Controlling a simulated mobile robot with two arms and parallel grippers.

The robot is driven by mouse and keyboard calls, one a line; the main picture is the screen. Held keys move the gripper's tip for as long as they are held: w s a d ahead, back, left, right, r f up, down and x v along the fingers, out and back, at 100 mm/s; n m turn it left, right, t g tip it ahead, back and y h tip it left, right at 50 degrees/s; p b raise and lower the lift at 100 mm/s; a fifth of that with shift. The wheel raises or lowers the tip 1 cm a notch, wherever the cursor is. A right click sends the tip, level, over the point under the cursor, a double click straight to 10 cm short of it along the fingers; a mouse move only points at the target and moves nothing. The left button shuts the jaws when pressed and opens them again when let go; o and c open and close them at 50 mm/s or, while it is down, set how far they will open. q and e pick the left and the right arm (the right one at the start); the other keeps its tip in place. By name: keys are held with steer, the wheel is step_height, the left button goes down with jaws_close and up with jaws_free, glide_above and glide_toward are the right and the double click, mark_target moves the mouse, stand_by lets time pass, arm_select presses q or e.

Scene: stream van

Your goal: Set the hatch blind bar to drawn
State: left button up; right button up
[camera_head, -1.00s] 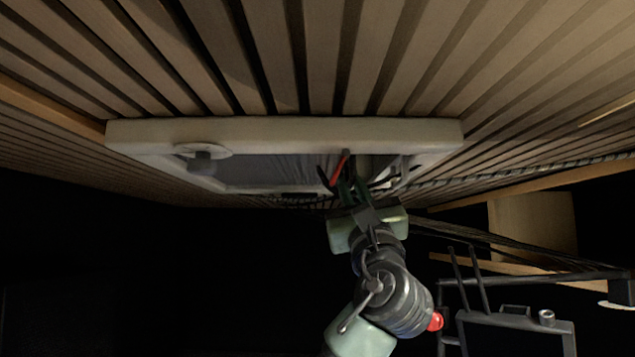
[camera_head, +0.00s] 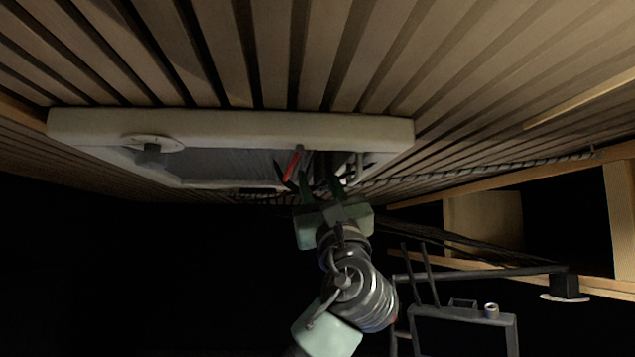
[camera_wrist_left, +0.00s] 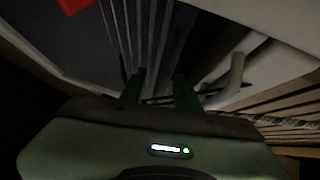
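The hatch (camera_head: 235,126) is a pale frame set in the slatted ceiling, upper left of centre in the head view. Grey blind fabric (camera_head: 225,165) fills much of its opening. A red piece (camera_head: 292,163) sits at the fabric's right part, and its corner shows at the top left of the left wrist view (camera_wrist_left: 76,4). I cannot clearly pick out the blind bar. My left gripper (camera_head: 318,180) is at the hatch's right part, just right of the red piece. In the left wrist view its dark fingers (camera_wrist_left: 158,88) stand apart, with thin dark strips behind the gap. My right gripper is not in view.
A round white fitting with a knob (camera_head: 152,143) is on the hatch's left side. A curved pale handle (camera_wrist_left: 236,76) is right of my fingers. A rope (camera_head: 480,168) runs along the ceiling to the right. A wooden shelf (camera_head: 484,222) is at right.

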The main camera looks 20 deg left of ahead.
arm_select(q)
steer(key=b+v, duration=0.4)
steer(key=v, duration=0.3)
steer(key=shift+s+d+f+b, duration=0.15)
steer(key=shift+d+f+b, duration=0.1)
steer(key=shift+b, duration=0.15)
